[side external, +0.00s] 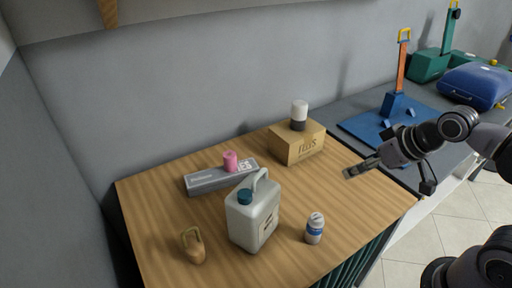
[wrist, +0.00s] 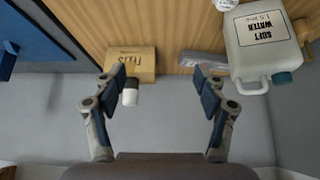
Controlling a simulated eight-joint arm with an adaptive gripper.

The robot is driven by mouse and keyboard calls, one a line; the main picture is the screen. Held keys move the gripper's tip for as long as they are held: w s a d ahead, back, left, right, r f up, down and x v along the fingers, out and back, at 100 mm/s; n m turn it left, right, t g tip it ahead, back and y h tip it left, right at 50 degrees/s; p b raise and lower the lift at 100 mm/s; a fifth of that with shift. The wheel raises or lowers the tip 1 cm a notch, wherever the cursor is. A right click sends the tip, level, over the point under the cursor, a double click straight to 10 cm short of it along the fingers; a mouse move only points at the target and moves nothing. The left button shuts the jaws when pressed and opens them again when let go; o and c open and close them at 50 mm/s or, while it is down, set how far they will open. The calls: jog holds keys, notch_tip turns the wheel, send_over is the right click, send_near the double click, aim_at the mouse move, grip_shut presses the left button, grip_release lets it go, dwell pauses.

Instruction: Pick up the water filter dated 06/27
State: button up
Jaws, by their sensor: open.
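No date is legible in either view, so I cannot tell which item is the water filter dated 06/27. A white and dark cylinder (side external: 299,115) stands on a cardboard box (side external: 290,148); in the wrist view the cylinder (wrist: 130,95) appears beside the left finger. A pink cylinder (side external: 230,161) stands on a long grey box (side external: 205,181). A small white bottle with a blue band (side external: 314,230) stands at the front of the wooden table. My gripper (side external: 352,172) is open and empty, above the table's right side; its two fingers are spread in the wrist view (wrist: 156,78).
A large jug (side external: 258,215), labelled "soft water" in the wrist view (wrist: 262,42), stands mid-table. A tan weight-like object (side external: 194,247) sits front left. A blue mat with a stand (side external: 370,127) and a blue case (side external: 474,86) occupy the grey counter. A wall runs behind.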

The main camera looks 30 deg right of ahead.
jog(key=shift+c, duration=0.7)
jog(key=n+g, duration=0.7)
jog(key=n, duration=0.4)
send_near(315, 228)
jog(key=shift+w+d+f, duration=0.35)
jog(key=shift+d+f, duration=0.05)
jog(key=shift+d, duration=0.2)
jog(key=shift+w+d+f, duration=0.4)
jog(key=shift+d, duration=0.15)
jog(key=shift+s+a+f+n, duration=0.1)
jog(key=shift+a+f+n, duration=0.2)
jog(key=shift+n, duration=0.1)
jog(key=shift+f, duration=5.35)
jog(key=c, duration=1.3)
